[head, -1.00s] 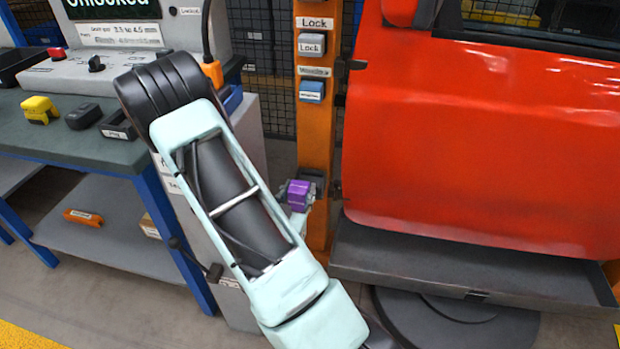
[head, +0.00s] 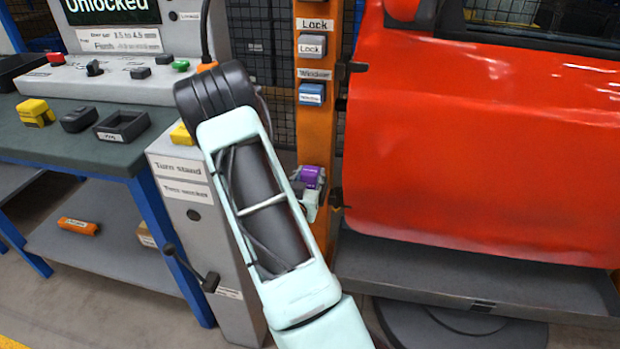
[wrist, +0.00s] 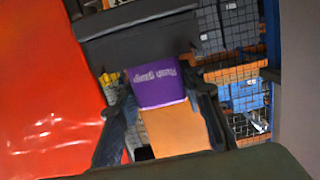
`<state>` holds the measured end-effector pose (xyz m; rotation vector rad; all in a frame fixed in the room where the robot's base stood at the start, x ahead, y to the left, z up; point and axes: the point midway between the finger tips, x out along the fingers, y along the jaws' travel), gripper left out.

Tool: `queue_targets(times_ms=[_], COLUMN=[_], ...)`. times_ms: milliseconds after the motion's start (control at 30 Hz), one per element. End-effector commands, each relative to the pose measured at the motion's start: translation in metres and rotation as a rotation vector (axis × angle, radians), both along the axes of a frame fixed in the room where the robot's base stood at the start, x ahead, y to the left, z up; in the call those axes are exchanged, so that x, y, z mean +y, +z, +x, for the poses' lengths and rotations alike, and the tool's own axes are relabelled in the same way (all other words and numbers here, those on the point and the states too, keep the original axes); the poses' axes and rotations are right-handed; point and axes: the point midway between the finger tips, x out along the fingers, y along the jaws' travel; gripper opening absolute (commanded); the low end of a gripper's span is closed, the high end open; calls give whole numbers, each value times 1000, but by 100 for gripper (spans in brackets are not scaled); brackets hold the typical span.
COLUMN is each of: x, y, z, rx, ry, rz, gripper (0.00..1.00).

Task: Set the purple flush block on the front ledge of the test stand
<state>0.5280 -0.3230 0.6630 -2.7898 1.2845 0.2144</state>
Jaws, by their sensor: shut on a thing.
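The purple flush block (head: 310,177) is held in my gripper (head: 308,190), just in front of the orange post and left of the red door. In the wrist view the purple block (wrist: 160,84) sits between the two fingers of my gripper (wrist: 163,105), with upside-down lettering on its face. A dark tray-like ledge (head: 470,270) runs under the red door (head: 480,150); I cannot tell whether this is the test stand's front ledge. My arm hides part of the orange post and the grey pedestal.
The orange post (head: 316,130) carries lock and window buttons. A grey pedestal (head: 180,178) labelled "Turn stand" has a crank handle (head: 208,281). The green-topped bench (head: 70,140) at left holds a yellow block (head: 36,111) and dark trays. Floor shows below the bench.

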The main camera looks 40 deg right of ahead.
Motion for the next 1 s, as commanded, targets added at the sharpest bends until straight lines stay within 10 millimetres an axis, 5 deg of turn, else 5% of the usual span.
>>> queue_targets(times_ms=[333,367,500,867,1000], x=[0,0,0,0,16], y=[-3,-2,-1,3,5], z=[0,0,0,0,-13], rx=[-3,-2,-1,-2,1], ry=[-1,-1,-1,-1,0], rz=[-2,-1,0,-1,0], gripper=[6,39,53,53,53])
